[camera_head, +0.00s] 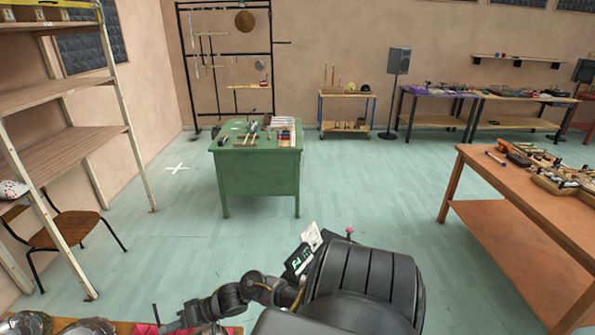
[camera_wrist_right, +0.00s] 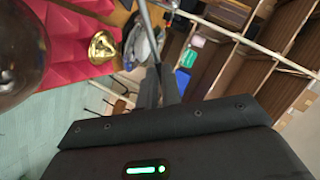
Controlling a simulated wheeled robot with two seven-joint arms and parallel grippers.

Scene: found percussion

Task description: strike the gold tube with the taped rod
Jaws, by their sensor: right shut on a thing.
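My right gripper (camera_head: 178,322) is low at the left of the head view, over a table corner with red padding. In the right wrist view its fingers (camera_wrist_right: 161,84) are shut on a thin grey rod (camera_wrist_right: 148,30), which I take to be the taped rod. The rod points away from the fingers; no tape can be made out. I cannot pick out the gold tube for certain in either view. My left gripper is not in view.
A brass bell (camera_wrist_right: 103,47) sits on red padding (camera_wrist_right: 70,35), beside a dark round vessel (camera_wrist_right: 20,55). Wooden shelves (camera_head: 60,85) and a chair (camera_head: 70,228) stand at left. A green table (camera_head: 258,175) stands ahead, a wooden bench (camera_head: 530,205) at right, with open floor between.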

